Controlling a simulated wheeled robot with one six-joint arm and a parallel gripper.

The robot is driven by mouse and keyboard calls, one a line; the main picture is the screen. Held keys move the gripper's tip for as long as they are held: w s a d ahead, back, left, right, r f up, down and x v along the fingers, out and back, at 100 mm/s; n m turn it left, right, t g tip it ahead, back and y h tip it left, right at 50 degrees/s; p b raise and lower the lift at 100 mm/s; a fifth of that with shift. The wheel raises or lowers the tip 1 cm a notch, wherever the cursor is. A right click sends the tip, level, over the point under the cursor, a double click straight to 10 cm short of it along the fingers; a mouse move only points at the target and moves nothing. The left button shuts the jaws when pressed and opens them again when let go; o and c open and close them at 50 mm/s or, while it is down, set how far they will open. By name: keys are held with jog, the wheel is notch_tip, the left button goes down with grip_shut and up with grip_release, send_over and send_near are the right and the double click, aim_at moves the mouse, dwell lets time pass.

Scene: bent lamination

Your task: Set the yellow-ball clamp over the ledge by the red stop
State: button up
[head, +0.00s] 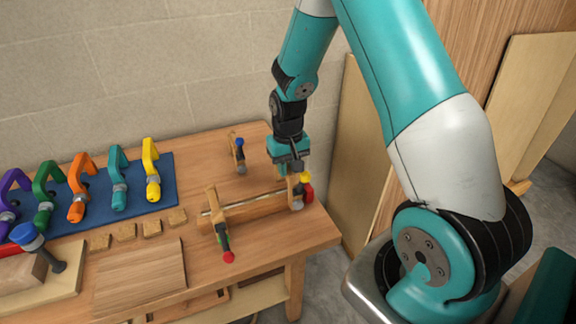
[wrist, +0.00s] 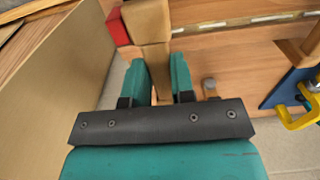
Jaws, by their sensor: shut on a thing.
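The yellow-ball clamp (head: 304,178) is a small wooden clamp at the right end of the wooden ledge (head: 250,208), close to the red stop (head: 308,194). My gripper (head: 291,168) is shut on it from above. In the wrist view my teal fingers (wrist: 160,82) are on both sides of its wooden body (wrist: 151,55). The red stop (wrist: 118,27) shows just left of the clamp there. The yellow ball is hidden in that view. I cannot tell whether the clamp's jaws are around the ledge or only beside it.
A red-ball clamp (head: 222,235) stands across the ledge's left end. A blue-ball clamp (head: 238,152) stands behind the ledge. Several coloured clamps stand on a blue mat (head: 168,170) at left, with wood blocks (head: 126,231) in front. The bench's right edge is near.

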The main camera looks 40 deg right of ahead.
jog(key=shift+f, duration=0.15)
jog(key=shift+f+b, duration=1.25)
jog(key=shift+f, duration=0.45)
jog(key=shift+f, duration=0.2)
dwell(0.4)
jog(key=o, duration=1)
jog(key=shift+c, duration=0.2)
notch_tip(320, 180, up, 17)
jog(key=b, duration=0.2)
jog(key=shift+r, duration=0.2)
